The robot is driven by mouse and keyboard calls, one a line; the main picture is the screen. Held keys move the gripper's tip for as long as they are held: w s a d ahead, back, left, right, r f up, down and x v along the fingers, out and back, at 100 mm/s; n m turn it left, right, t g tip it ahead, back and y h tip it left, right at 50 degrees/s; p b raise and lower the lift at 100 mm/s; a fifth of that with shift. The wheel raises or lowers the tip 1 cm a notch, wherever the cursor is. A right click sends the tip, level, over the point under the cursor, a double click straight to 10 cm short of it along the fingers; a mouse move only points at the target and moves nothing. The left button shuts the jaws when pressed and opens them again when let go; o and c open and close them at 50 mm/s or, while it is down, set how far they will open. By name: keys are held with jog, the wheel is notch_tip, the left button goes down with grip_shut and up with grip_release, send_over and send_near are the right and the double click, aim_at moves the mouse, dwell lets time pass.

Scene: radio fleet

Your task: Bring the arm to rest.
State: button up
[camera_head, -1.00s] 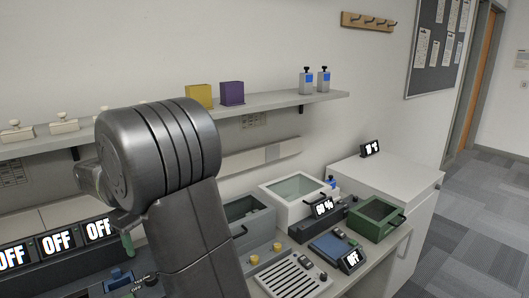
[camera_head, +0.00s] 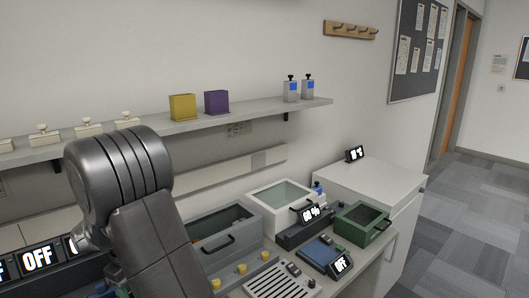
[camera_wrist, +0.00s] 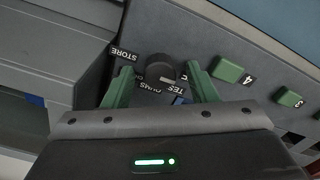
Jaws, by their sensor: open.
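My gripper (camera_wrist: 158,74) is open in the wrist view, with its two green fingers apart. A dark round knob (camera_wrist: 160,67) on a grey panel shows between the fingertips. Printed labels surround it, one reading STORE (camera_wrist: 124,53). I cannot tell how far the fingertips are from the knob. In the head view my arm's large grey joint and link fill the left front, and my gripper is hidden there.
Green buttons (camera_wrist: 228,70) sit right of the knob. A counter holds a grey bin (camera_head: 222,245), a white bin (camera_head: 263,214), a green bin (camera_head: 350,232) and displays. A shelf (camera_head: 230,113) runs along the wall above. Open floor (camera_head: 460,215) lies right.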

notch_tip(320, 180, up, 14)
notch_tip(320, 180, down, 14)
jog(key=shift+r, duration=0.2)
jog(key=shift+f, duration=0.2)
jog(key=m, duration=0.5)
jog(key=m+p, duration=0.1)
jog(key=m, duration=0.2)
jog(key=shift+m, duration=0.4)
notch_tip(320, 180, up, 13)
jog(key=shift+b, duration=0.35)
jog(key=shift+d, duration=0.1)
